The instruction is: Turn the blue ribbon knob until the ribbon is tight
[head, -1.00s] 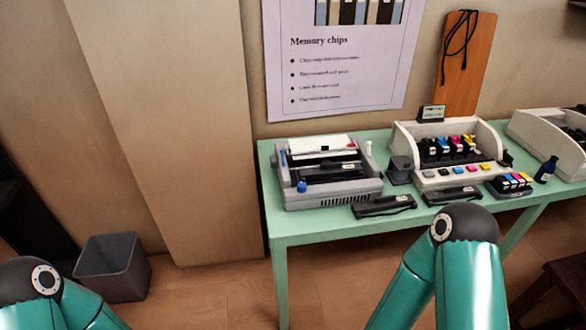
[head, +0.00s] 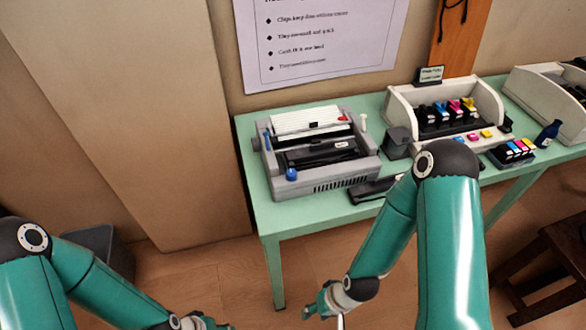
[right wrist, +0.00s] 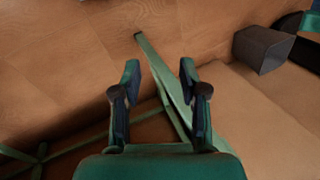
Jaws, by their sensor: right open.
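The grey printer (head: 348,179) stands at the left end of the green table. A blue knob (head: 291,174) sits at its front left corner, and a smaller blue part (head: 266,142) is on its left side. A black part (head: 318,156) lies inside the printer; I cannot make out the ribbon itself. My right gripper (head: 323,303) is open and empty, below the table top and in front of it; its two fingers show apart in the right wrist view (right wrist: 160,74). My left gripper (head: 208,323) is at the bottom edge, partly cut off, and its jaws are unclear.
The green table (head: 268,222) also holds a dark cartridge (head: 372,190) before the printer, a grey cup (head: 398,142), a white unit with colour cartridges (head: 486,96) and a blue bottle (head: 547,133). A grey bin (head: 122,255) stands on the floor at left.

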